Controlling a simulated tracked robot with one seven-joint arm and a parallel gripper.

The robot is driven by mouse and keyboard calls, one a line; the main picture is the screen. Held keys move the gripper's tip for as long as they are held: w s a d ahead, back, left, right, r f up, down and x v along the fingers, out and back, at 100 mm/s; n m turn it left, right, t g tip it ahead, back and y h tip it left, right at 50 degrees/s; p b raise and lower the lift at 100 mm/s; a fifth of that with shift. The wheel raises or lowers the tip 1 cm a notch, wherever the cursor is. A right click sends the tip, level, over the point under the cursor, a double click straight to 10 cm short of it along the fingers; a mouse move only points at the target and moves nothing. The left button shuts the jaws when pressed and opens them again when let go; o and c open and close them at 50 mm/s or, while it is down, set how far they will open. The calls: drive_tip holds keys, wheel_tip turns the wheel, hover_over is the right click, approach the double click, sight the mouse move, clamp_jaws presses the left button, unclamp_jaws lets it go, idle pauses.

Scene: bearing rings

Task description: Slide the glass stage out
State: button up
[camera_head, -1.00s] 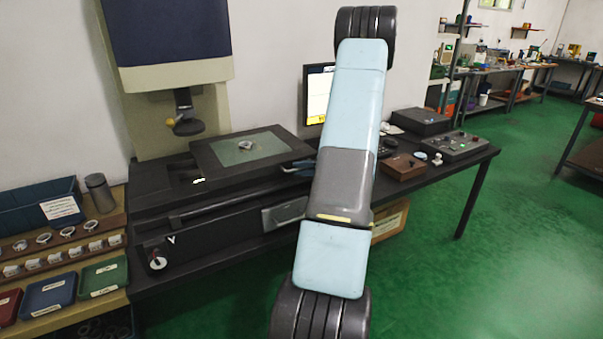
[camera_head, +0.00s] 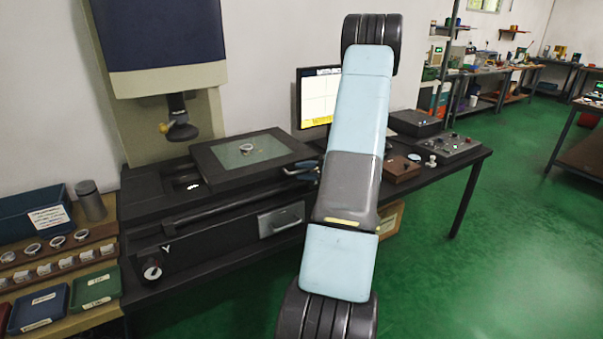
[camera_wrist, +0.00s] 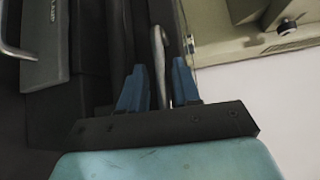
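The glass stage is a dark flat frame (camera_head: 205,162) around a greenish glass pane (camera_head: 225,158). It lies on top of the black measuring machine bed, with a small metal ring (camera_head: 246,148) on the glass.
The machine's lens head (camera_head: 180,128) hangs above the left of the stage. A monitor (camera_head: 318,95) stands behind, and a brown box (camera_head: 400,168) and control panel (camera_head: 448,150) sit to the right. Ring racks and trays (camera_head: 40,305) are at the left.

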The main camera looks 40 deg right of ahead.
drive_tip(key=v, duration=1.3)
drive_tip(key=shift+s+d, duration=0.3)
